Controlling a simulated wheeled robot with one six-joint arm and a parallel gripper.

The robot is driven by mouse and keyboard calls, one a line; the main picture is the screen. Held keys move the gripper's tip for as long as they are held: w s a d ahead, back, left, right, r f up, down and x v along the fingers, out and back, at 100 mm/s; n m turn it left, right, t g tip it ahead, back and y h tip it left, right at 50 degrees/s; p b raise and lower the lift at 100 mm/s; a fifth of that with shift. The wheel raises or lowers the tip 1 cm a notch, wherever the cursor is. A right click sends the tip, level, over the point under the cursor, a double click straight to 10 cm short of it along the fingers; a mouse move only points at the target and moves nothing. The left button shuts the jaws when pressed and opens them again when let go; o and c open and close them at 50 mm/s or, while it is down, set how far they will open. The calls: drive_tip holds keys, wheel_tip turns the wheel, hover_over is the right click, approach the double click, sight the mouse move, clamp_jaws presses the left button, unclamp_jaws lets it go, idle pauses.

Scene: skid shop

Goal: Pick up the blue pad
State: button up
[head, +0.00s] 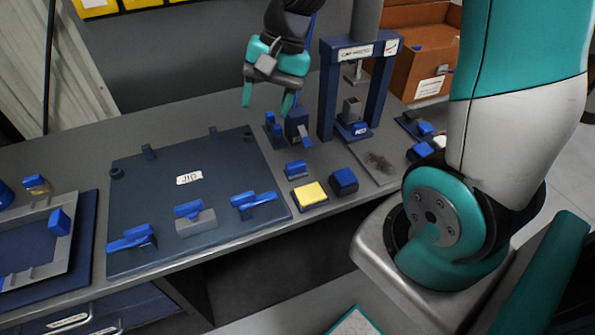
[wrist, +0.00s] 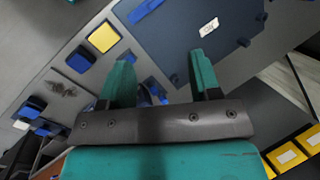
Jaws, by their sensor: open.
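The blue pad (head: 343,181) lies on the grey bench near its front edge, just right of a yellow pad (head: 309,195). In the wrist view, the blue pad (wrist: 81,59) lies left of my gripper, below the yellow pad (wrist: 103,38). My gripper (head: 268,98) is open and points down above the back of the bench, to the left of and behind the blue pad. In the wrist view, the jaws of my gripper (wrist: 160,66) are apart. Small blue parts partly show between and behind the fingers there.
A blue press frame (head: 327,90) stands right of my gripper, behind the blue pad. Small blue fixtures (head: 297,125) stand below my gripper. A dark blue jig plate (head: 150,190) with blue clamps lies to the left. A dark smudged plate (head: 378,163) lies right of the blue pad.

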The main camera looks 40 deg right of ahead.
drive_tip(key=w+d+f+m, duration=0.4)
drive_tip(key=d+f+m, duration=0.4)
drive_tip(key=d, duration=0.3)
drive_tip(key=m+b, duration=0.1)
drive_tip(key=m, duration=0.5)
approach(296, 163)
drive_tip(key=shift+t, duration=0.3)
drive_tip(key=x, duration=0.1)
drive_tip(key=p+x, duration=0.1)
drive_tip(key=x, duration=0.2)
drive_tip(key=shift+s+f+p, duration=0.15)
drive_tip(key=shift+s+p, duration=0.25)
drive_tip(key=shift+p+x, duration=0.95)
drive_tip(key=shift+x, duration=2.1)
drive_tip(key=shift+w+a, duration=0.1)
drive_tip(key=shift+c, duration=0.2)
drive_tip(key=c, duration=0.6)
